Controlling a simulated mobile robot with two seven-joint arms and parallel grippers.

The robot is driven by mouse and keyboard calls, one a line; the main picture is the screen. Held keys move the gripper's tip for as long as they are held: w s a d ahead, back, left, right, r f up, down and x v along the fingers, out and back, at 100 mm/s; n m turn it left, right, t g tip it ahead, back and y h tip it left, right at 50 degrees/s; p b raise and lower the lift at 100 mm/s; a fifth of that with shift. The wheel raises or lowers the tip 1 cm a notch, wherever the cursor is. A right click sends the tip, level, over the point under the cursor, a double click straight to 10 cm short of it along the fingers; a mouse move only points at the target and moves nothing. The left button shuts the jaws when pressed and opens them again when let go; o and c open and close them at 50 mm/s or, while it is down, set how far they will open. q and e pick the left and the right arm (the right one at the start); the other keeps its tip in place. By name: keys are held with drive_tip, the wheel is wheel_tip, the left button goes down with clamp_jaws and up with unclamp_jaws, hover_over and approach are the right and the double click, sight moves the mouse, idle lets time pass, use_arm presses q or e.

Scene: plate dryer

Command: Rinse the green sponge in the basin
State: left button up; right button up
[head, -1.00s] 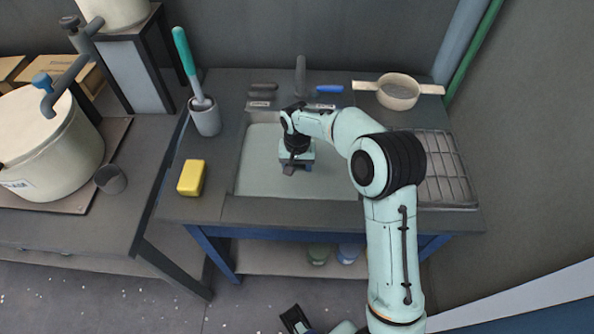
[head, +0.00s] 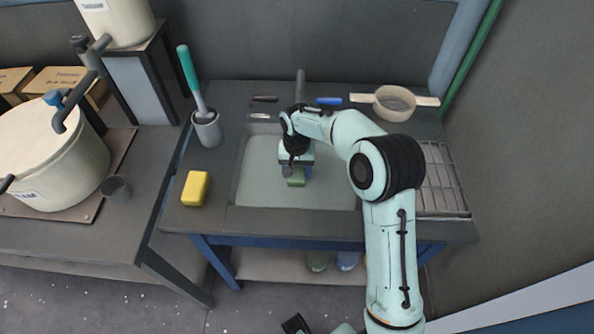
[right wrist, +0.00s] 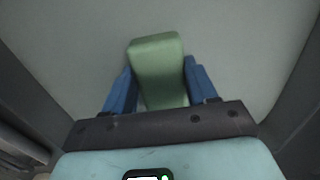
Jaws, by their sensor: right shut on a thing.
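The green sponge (head: 297,181) is in the basin (head: 262,186), under my right gripper (head: 297,172). In the right wrist view the sponge (right wrist: 157,65) sits between the two blue fingers of my right gripper (right wrist: 160,85), which is shut on it. The pale basin floor (right wrist: 235,40) shows around the sponge. I cannot tell whether the sponge touches the floor. Part of the sponge is hidden by the gripper in the head view. Only a small dark part of my left gripper (head: 296,325) shows at the bottom edge, and its jaws cannot be made out.
A yellow sponge (head: 195,188) lies left of the basin. A grey cup with a teal-handled brush (head: 207,130) stands behind it. A strainer (head: 394,103) and a drying rack (head: 440,180) are to the right. A large pot (head: 50,150) stands on the left table.

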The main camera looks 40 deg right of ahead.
drive_tip(key=shift+r+p, duration=2.05)
drive_tip(key=shift+r, duration=1.15)
use_arm(q)
drive_tip(key=w+r+p, duration=0.2)
drive_tip(key=w+r, duration=0.1)
drive_tip(key=r, duration=0.5)
drive_tip(key=shift+w+t, duration=0.3)
drive_tip(key=shift+w, duration=0.05)
use_arm(e)
wheel_tip(320, 180, up, 4)
drive_tip(key=shift+r, duration=0.25)
use_arm(q)
drive_tip(key=shift+s, duration=0.1)
